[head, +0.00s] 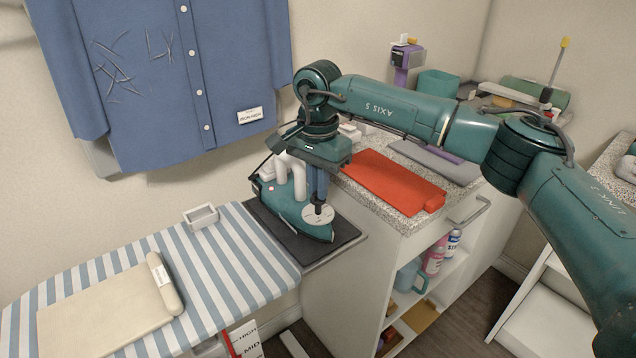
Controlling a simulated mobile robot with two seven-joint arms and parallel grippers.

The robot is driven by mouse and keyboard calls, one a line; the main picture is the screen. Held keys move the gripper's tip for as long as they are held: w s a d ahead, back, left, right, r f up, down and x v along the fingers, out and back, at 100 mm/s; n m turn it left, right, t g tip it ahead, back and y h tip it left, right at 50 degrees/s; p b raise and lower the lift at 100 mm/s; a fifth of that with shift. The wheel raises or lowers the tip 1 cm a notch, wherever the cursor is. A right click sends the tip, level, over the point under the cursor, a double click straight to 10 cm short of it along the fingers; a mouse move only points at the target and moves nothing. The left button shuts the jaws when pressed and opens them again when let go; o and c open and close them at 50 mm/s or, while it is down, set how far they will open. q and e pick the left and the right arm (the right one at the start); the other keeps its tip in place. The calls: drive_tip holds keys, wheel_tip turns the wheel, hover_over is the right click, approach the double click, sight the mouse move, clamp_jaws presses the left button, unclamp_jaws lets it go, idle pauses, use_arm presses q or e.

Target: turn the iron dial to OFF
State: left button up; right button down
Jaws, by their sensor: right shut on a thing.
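A teal iron (285,205) with white handle posts rests on a dark mat (340,232) at the right end of the ironing board. Its pale round dial (318,214) faces up on the iron. My right gripper (318,205) points down from above and is shut on the dial's knob at its centre. The dial's markings are too small to read, so its setting cannot be told. The gripper and wrist hide part of the iron behind them. My left gripper is not in view.
The striped ironing board (235,262) holds a folded beige cloth (105,310) and a small white tray (201,216). A blue shirt (150,80) hangs behind. A red folded cloth (390,180) lies on the speckled counter (410,222) to the right, close below my right arm.

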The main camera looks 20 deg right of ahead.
drive_tip(key=c, duration=1.5)
unclamp_jaws()
drive_tip(key=shift+r, duration=0.1)
wheel_tip(320, 180, up, 13)
